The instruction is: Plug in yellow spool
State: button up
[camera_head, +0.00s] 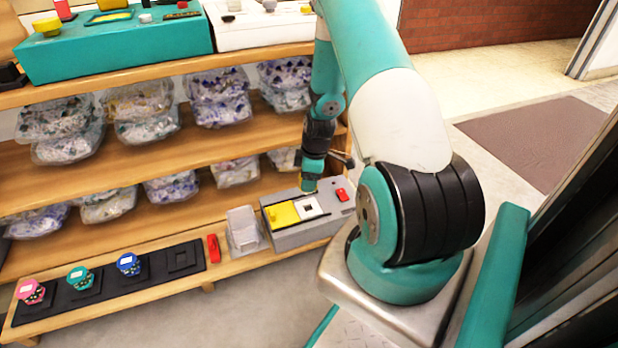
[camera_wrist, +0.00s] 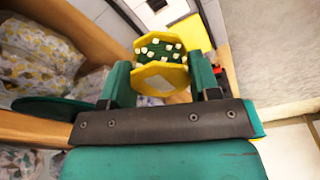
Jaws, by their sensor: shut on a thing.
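The yellow spool (camera_wrist: 160,80) is an octagonal yellow piece with a dark green face dotted with white bits. My gripper (camera_wrist: 162,70) is shut on it, a green finger on each side, in the wrist view. In the head view my gripper (camera_head: 312,178) points down above the grey box (camera_head: 300,236), and the spool is mostly hidden there. The box has a yellow panel (camera_head: 283,215), a white square plate with a dark centre (camera_head: 311,207) and a red switch (camera_head: 342,195). The spool looks close above the white plate; I cannot tell whether they touch.
A black tray (camera_head: 75,299) on the low shelf holds a pink spool (camera_head: 30,291), a teal spool (camera_head: 79,278) and a blue spool (camera_head: 129,265); its right slot (camera_head: 183,258) is empty. A red piece (camera_head: 213,248) and a clear container (camera_head: 243,231) stand beside the box. Bagged goods fill the shelves above.

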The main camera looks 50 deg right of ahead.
notch_tip(320, 180, down, 6)
jog(key=b, duration=0.5)
jog(key=shift+r, duration=0.15)
jog(key=shift+f, duration=0.4)
jog(key=shift+r+p, duration=0.1)
jog(key=shift+p, duration=0.65)
dwell(0.9)
jog(key=shift+f+b, duration=0.3)
jog(key=shift+f, duration=0.35)
dwell(0.9)
jog(key=o, duration=1.3)
jog(key=shift+r, duration=0.15)
